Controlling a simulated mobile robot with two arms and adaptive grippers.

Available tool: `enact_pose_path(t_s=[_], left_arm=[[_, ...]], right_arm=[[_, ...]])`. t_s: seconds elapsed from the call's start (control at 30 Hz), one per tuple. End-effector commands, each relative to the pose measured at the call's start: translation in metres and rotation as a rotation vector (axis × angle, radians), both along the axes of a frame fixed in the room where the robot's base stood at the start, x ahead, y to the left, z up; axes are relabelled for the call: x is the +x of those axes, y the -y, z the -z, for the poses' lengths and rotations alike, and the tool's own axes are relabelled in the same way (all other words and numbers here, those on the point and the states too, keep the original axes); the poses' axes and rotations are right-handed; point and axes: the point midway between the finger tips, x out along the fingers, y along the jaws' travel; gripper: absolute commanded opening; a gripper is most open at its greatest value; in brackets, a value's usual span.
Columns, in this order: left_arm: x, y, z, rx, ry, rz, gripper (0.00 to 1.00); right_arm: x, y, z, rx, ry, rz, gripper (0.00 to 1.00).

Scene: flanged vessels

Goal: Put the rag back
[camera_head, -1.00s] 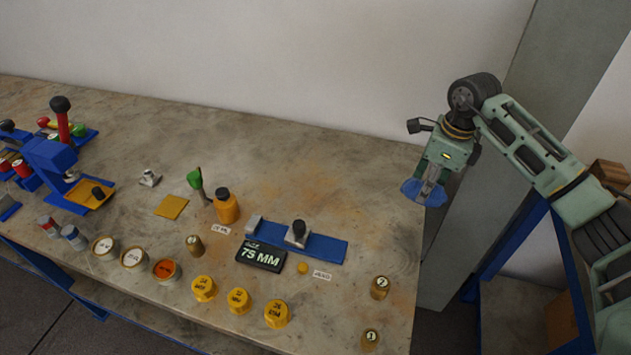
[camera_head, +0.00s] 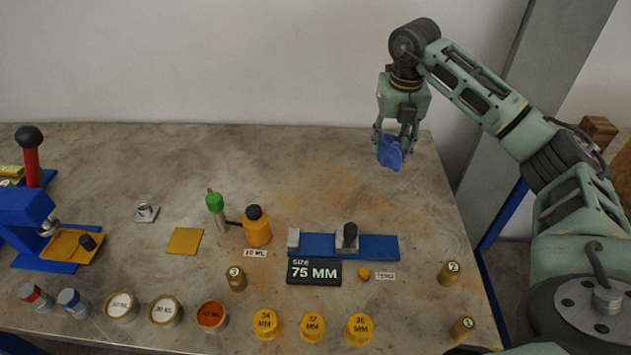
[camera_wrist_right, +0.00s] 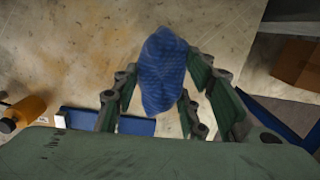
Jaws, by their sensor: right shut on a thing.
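The rag is a crumpled blue cloth (camera_head: 389,153). My right gripper (camera_head: 395,143) is shut on it and holds it over the far right part of the worktable (camera_head: 330,190). The rag also shows in the right wrist view (camera_wrist_right: 163,72), pinched between the fingers and hanging free of other things. I cannot tell exactly how high it is above the tabletop. My left gripper is not in view.
Below the rag, the back right of the table is bare. A blue gauge (camera_head: 376,247) and black 75 MM sign (camera_head: 314,271) lie nearer, beside an orange bottle (camera_head: 257,229). Brass weights (camera_head: 448,273) stand at right. A blue press (camera_head: 29,215) stands at left.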

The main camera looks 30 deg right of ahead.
Motion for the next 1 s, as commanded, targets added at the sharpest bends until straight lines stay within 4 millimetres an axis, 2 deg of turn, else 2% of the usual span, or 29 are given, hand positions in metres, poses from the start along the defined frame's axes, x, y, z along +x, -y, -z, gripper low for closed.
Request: enact_pose_path(t_s=[0.13, 0.33, 0.5, 0.77, 1.0], left_arm=[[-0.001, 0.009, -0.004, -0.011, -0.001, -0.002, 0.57], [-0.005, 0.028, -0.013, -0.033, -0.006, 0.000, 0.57], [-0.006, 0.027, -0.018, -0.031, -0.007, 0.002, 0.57], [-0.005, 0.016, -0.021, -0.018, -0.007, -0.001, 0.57], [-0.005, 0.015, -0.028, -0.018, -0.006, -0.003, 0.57]], right_arm=[[0.011, -0.012, 0.009, 0.002, 0.000, 0.019, 0.19], [0.043, -0.047, 0.035, 0.004, -0.001, 0.017, 0.19], [0.065, -0.072, 0.056, 0.004, 0.000, 0.017, 0.19], [0.078, -0.084, 0.072, 0.000, 0.000, 0.019, 0.19], [0.077, -0.084, 0.103, 0.001, -0.003, 0.019, 0.18]])
